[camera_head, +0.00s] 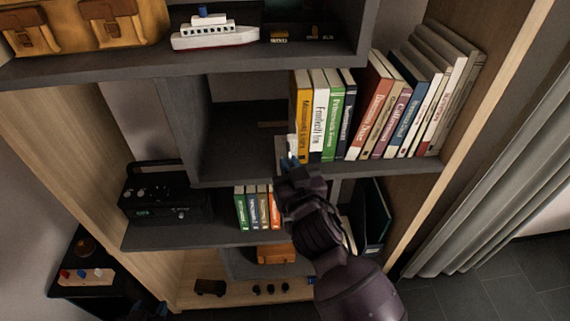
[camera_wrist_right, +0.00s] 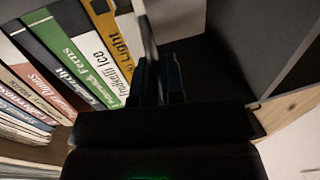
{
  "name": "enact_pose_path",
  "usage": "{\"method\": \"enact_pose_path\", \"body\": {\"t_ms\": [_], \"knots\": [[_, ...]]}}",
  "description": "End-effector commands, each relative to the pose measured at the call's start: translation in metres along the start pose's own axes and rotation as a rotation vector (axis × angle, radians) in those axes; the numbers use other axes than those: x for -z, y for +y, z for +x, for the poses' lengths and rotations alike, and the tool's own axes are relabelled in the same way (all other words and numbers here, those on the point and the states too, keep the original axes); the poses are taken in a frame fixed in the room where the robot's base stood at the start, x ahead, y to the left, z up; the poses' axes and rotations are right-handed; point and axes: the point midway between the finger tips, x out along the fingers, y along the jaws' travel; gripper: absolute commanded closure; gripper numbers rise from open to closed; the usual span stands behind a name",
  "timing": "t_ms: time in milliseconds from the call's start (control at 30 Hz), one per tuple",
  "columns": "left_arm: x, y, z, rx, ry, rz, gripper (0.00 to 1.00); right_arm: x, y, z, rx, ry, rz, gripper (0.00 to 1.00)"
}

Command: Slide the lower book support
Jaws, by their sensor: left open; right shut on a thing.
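A pale, thin book support (camera_head: 281,152) stands on the middle shelf at the left end of a book row, beside the yellow book (camera_head: 300,115). My right gripper (camera_head: 289,163) is at the shelf's front edge and shut on this support. In the right wrist view the support (camera_wrist_right: 149,42) is a thin upright plate between the fingers (camera_wrist_right: 158,82), close to the yellow book (camera_wrist_right: 106,30). Much of it is hidden by the gripper. My left gripper (camera_head: 150,312) is low at the bottom edge of the head view, only partly visible and away from the books.
White, green, dark and red books (camera_head: 365,110) continue right, some leaning. The middle shelf (camera_head: 235,140) is clear left of the support. A lower shelf holds small books (camera_head: 255,207) and a black radio (camera_head: 165,195). A toy ship (camera_head: 214,33) stands above. A curtain (camera_head: 500,190) hangs right.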

Motion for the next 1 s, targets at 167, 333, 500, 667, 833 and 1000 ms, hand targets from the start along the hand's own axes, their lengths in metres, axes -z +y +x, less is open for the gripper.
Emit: {"method": "enact_pose_path", "body": {"t_ms": [167, 333, 500, 667, 833, 1000], "knots": [[0.000, 0.000, 0.001, 0.000, 0.001, 0.001, 0.57, 0.002, -0.001, 0.000, 0.002, 0.005, 0.000, 1.00], [0.001, -0.001, 0.001, 0.000, 0.002, 0.002, 0.57, 0.002, -0.001, 0.000, 0.002, 0.005, 0.000, 0.74], [0.002, -0.001, 0.002, 0.000, 0.003, 0.002, 0.57, 0.001, -0.001, 0.000, 0.001, 0.003, 0.000, 0.68], [0.002, -0.001, 0.002, 0.000, 0.003, 0.003, 0.57, 0.001, -0.001, -0.001, 0.001, 0.002, 0.000, 0.68], [0.000, -0.001, 0.002, 0.000, 0.002, 0.003, 0.57, -0.001, -0.001, -0.012, 0.001, 0.001, 0.002, 0.68], [-0.002, -0.001, 0.004, 0.000, 0.003, 0.003, 0.57, -0.001, 0.000, -0.037, 0.000, 0.000, 0.003, 0.68]]}}
